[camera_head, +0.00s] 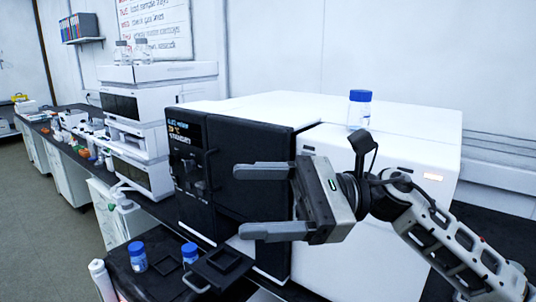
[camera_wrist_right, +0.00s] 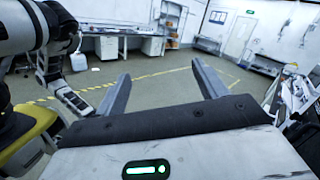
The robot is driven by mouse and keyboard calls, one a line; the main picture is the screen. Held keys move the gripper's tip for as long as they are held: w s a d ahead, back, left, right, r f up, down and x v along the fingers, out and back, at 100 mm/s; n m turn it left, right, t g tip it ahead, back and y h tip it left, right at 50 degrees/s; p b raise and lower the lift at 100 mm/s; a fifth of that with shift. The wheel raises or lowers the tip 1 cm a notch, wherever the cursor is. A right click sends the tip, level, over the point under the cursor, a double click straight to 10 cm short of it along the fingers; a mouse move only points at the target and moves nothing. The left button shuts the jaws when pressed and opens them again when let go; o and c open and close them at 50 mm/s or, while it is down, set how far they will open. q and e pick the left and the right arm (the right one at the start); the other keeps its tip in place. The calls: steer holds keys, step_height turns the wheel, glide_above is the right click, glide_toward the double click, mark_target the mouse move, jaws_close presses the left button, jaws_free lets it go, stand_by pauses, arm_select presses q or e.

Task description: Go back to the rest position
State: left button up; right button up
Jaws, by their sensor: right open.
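My right gripper (camera_head: 256,201) is in the middle of the head view, in front of the black-fronted instrument (camera_head: 250,150). Its two fingers are spread and point left, with nothing between them. The right wrist view also shows the open, empty fingers (camera_wrist_right: 160,85), with the floor beyond. My left gripper does not show in the head view. In the right wrist view, part of my other arm (camera_wrist_right: 65,90) shows at the left; I cannot make out its gripper.
A blue-capped bottle (camera_head: 360,110) stands on the white instrument top behind my right wrist. Two more blue-capped bottles, one here (camera_head: 137,257) and one here (camera_head: 189,253), stand at the lower left beside a black square holder (camera_head: 222,262). Stacked modules (camera_head: 133,135) stand left.

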steer(key=w+d+f+n+t+h, duration=0.2)
steer(key=d+f+n+t+h, duration=0.1)
steer(key=f+n+t, duration=0.5)
steer(key=w+d+f+n+t+h, duration=0.1)
steer(key=d+f+n+t+h, duration=0.2)
steer(key=f+n+t, duration=0.6)
steer(key=w+d+f+n+t+h, duration=0.25)
steer(key=d+f+n+t, duration=0.2)
steer(key=f+n, duration=0.5)
steer(key=s+d+f+m+g+h, duration=0.3)
steer(key=s+f+m, duration=0.3)
steer(key=s+f, duration=0.3)
steer(key=s+d+f+m+g+h, duration=0.3)
steer(key=s+f+m+g+h, duration=0.1)
steer(key=s+f+m, duration=0.3)
step_height(320, 180, down, 4)
steer(key=shift+s+r+h, duration=0.1)
steer(key=shift+s+h, duration=0.25)
steer(key=shift+s, duration=0.6)
